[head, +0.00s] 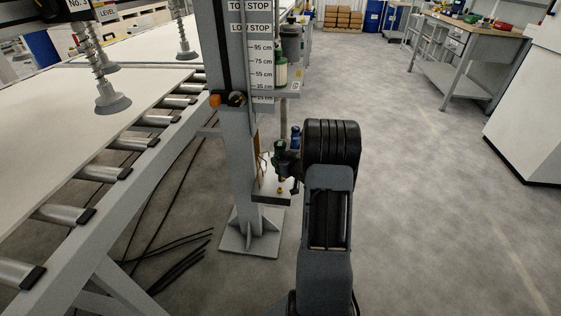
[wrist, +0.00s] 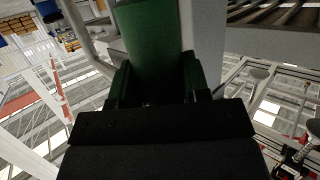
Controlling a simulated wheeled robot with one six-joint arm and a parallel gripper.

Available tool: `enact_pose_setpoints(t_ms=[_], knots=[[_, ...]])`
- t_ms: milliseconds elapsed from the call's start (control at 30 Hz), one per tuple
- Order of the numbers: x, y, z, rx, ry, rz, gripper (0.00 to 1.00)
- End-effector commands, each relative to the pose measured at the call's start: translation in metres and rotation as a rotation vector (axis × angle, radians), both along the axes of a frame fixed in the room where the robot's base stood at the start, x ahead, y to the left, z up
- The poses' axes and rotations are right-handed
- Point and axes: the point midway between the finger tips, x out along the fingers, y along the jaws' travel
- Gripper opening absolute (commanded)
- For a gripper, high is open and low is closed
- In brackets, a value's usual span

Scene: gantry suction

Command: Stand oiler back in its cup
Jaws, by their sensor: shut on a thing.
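My gripper (wrist: 157,82) is shut on a green oiler (wrist: 150,35), which stands between the two fingers in the wrist view. In the head view the oiler (head: 279,147) shows as a small green shape beside the grey post, above a small grey shelf (head: 268,197). My own arm hides part of the gripper and what lies behind it. I cannot make out the oiler's cup, and I cannot tell whether the oiler touches anything below it.
A blue item (head: 295,137) stands close behind my gripper. A small brass-coloured part (head: 280,190) is on the shelf. The grey post (head: 237,150) with a height scale rises beside it.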

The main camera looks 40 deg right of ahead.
Motion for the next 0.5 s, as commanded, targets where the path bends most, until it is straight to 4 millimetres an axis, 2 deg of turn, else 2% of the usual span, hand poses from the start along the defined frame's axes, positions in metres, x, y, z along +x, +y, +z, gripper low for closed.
enact_pose_setpoints(t_ms=[33, 200, 500], knots=[[0.0, 0.0, 0.012, -0.001, -0.002, 0.0, 0.09], [0.0, 0.0, 0.025, 0.0, -0.002, 0.0, 0.09], [0.0, 0.0, 0.025, 0.0, -0.002, 0.0, 0.09]])
